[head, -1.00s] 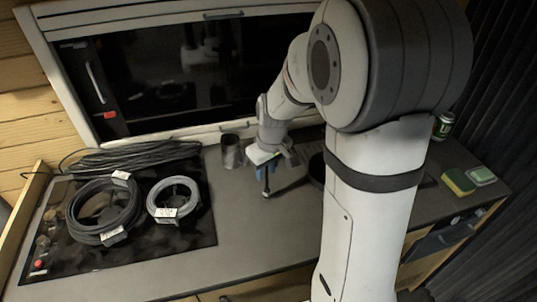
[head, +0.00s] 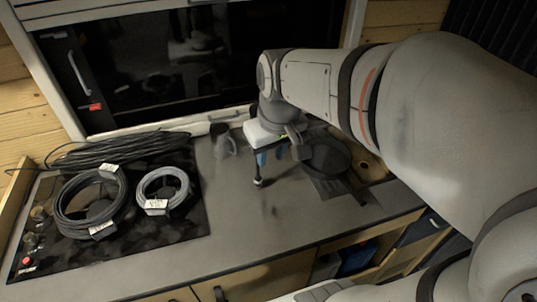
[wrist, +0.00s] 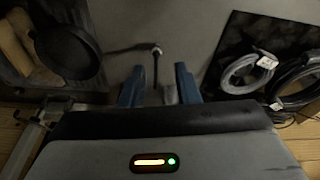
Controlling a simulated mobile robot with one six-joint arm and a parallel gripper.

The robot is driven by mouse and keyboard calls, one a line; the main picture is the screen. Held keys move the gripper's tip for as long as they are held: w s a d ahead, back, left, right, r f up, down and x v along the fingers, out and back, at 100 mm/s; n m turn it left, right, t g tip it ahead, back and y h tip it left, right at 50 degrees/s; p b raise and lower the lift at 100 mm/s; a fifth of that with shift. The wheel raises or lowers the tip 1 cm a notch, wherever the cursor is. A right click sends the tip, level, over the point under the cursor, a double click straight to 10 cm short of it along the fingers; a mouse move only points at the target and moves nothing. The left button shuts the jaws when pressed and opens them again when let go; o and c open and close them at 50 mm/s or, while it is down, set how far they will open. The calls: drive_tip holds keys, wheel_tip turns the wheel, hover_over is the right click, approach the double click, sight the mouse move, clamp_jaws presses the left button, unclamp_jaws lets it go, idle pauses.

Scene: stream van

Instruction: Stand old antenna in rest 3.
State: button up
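A thin dark rod with a knobbed lower end (head: 258,170), which looks like the old antenna, stands roughly upright under my gripper. In the wrist view the rod (wrist: 155,68) shows midway between the fingers and a little beyond them. My gripper (wrist: 159,78) is low over the middle of the counter, its two blue fingers clearly apart. In the head view the gripper (head: 270,158) is just right of the rod. I see no finger pressing on the rod; its upper end is hidden. I cannot make out rest 3.
A grey cup (head: 222,142) stands left of my gripper. A dark pan (head: 326,155) is to its right. Coiled cables, a dark coil (head: 90,203) and a grey coil (head: 163,188), lie on the black hob. The front middle of the counter (head: 225,240) is clear.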

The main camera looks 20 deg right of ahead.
drive_tip(key=s+f+m, duration=0.1)
drive_tip(key=s, duration=0.5)
drive_tip(key=shift+s+f+m+t, duration=0.15)
drive_tip(key=shift+f+m+t, duration=0.15)
drive_tip(key=shift+f, duration=0.05)
drive_tip(key=shift+o, duration=0.4)
drive_tip(key=shift+s+a+f, duration=0.1)
drive_tip(key=shift+s, duration=0.15)
drive_tip(key=n+y+b, duration=0.1)
drive_tip(key=n+b, duration=0.2)
drive_tip(key=n, duration=0.1)
hover_over(258, 170)
wheel_tip(258, 170, down, 8)
drive_tip(key=shift+w+r, duration=0.1)
drive_tip(key=shift+w+f+p, duration=0.15)
drive_tip(key=shift+f+p, duration=0.15)
drive_tip(key=shift+f, duration=0.25)
clamp_jaws()
